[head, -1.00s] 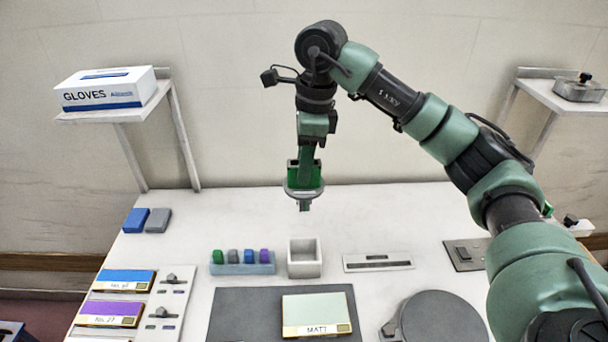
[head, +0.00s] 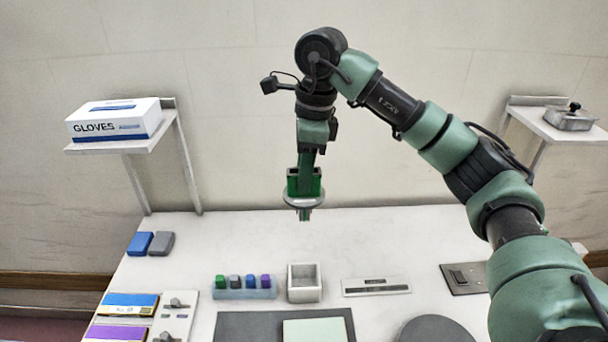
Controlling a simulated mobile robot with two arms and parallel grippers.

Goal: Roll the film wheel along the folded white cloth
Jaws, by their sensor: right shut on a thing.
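My right gripper (head: 304,212) hangs pointing down, above the back part of the white table and clear of it. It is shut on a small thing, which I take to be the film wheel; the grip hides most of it. A pale grey disc (head: 293,201) shows around the gripper near its tips, and I cannot tell whether it belongs to the wheel. I cannot make out the folded white cloth. My left gripper is not in view.
A row of coloured blocks (head: 243,293), a white square cup (head: 305,294) and a flat grey bar (head: 376,287) stand mid-table. A dark mat (head: 236,327) bears a pale green panel (head: 314,331). A glove box (head: 114,120) sits on the left shelf. The table's back strip is mostly clear.

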